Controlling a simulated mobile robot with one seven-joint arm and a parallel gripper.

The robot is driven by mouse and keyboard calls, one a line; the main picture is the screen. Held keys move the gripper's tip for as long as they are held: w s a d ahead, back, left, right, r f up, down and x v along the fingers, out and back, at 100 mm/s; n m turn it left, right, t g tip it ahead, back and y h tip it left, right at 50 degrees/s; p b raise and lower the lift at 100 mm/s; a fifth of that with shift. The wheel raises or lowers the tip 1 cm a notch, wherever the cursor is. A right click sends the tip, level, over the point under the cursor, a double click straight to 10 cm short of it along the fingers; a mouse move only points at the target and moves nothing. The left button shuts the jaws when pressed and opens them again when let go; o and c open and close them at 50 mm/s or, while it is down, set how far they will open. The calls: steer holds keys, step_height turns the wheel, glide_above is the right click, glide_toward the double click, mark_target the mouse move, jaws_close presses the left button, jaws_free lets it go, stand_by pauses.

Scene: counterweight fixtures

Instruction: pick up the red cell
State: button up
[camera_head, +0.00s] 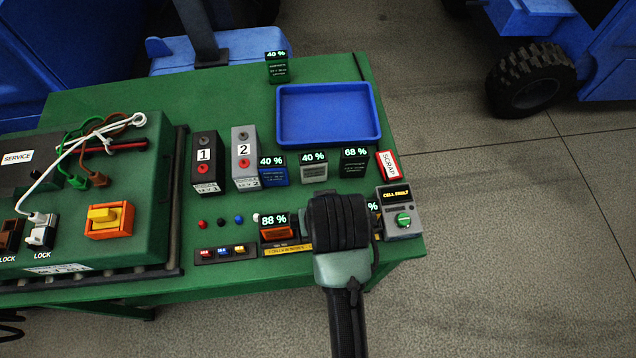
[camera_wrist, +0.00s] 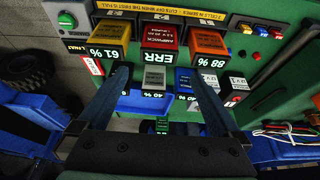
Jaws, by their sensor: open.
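The red cell (camera_wrist: 161,36) shows in the wrist view with an ERR display. It sits in a dock between a yellow cell (camera_wrist: 111,33) reading 61 % and an orange cell (camera_wrist: 208,43) reading 88 %. My gripper (camera_wrist: 158,76) is open and empty, its two fingers spread to either side below the red cell in the picture; neither visibly grips it. In the head view my gripper (camera_head: 338,220) hangs over the dock and hides the red cell. There the orange cell (camera_head: 279,233) shows just left of it.
A blue tray (camera_head: 377,135) lies behind on the green bench. Blue (camera_head: 272,176), grey (camera_head: 314,174) and dark (camera_head: 354,169) cells stand before it. A CELL FAULT box (camera_head: 400,222) is close on the right, a SCRAP sign (camera_head: 388,164) behind it. Units 1 (camera_head: 205,170) and 2 (camera_head: 245,165) stand left.

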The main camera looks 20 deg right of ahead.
steer(key=shift+p+x, duration=0.45)
steer(key=shift+x, duration=5)
steer(key=shift+s+d, duration=0.1)
jaws_close()
